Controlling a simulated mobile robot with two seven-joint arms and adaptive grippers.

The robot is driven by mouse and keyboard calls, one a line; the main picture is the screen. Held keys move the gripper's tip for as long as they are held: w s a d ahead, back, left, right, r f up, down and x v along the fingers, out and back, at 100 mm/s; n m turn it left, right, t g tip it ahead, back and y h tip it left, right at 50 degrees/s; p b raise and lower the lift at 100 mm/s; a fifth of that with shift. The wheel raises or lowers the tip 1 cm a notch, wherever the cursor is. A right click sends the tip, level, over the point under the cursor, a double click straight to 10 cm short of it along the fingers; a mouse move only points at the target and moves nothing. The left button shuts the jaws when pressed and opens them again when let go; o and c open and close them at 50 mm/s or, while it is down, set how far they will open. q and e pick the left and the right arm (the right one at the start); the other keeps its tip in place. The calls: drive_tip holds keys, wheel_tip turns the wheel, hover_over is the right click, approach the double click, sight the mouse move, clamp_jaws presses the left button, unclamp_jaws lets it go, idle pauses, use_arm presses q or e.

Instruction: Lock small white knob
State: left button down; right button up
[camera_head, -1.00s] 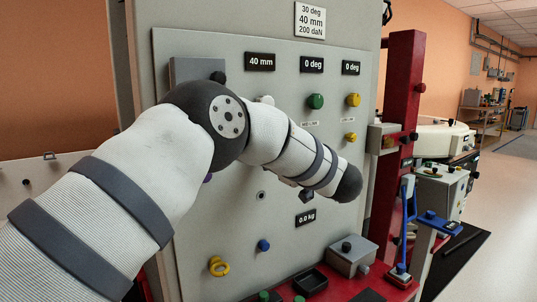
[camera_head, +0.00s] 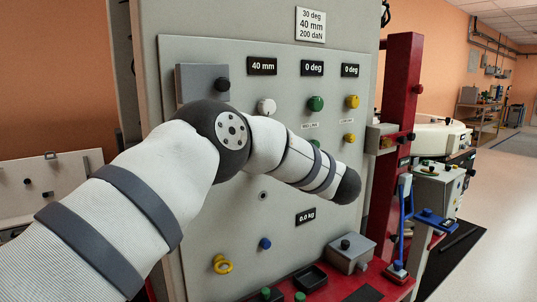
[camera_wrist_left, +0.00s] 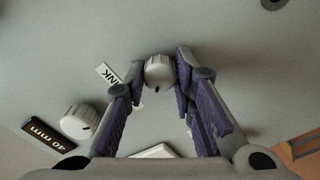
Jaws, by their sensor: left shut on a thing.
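The small white knob (camera_wrist_left: 159,72) is a short ribbed cylinder on the grey panel (camera_head: 345,215), beside a white label (camera_wrist_left: 108,77) ending in "INK". In the left wrist view my left gripper (camera_wrist_left: 161,78) has its purple-padded fingers on both sides of this knob, shut on it. In the head view my left arm hides the small knob and the gripper. A larger white knob (camera_wrist_left: 80,122) sits apart, near the "40 mm" display (camera_wrist_left: 48,136); it also shows in the head view (camera_head: 266,106). My right gripper is in neither view.
Green (camera_head: 316,103) and yellow (camera_head: 352,102) knobs sit to the right on the panel. A red post (camera_head: 401,130) and a grey box (camera_head: 351,252) stand at the right.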

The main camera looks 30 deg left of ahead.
use_arm(q)
drive_tip(key=shift+n+p, duration=0.7)
drive_tip(key=shift+n, duration=4.2)
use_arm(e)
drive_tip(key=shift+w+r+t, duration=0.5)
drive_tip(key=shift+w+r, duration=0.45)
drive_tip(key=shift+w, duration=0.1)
use_arm(q)
drive_tip(key=c, duration=1.3)
unclamp_jaws()
drive_tip(key=shift+c, duration=0.2)
drive_tip(key=v, duration=1.2)
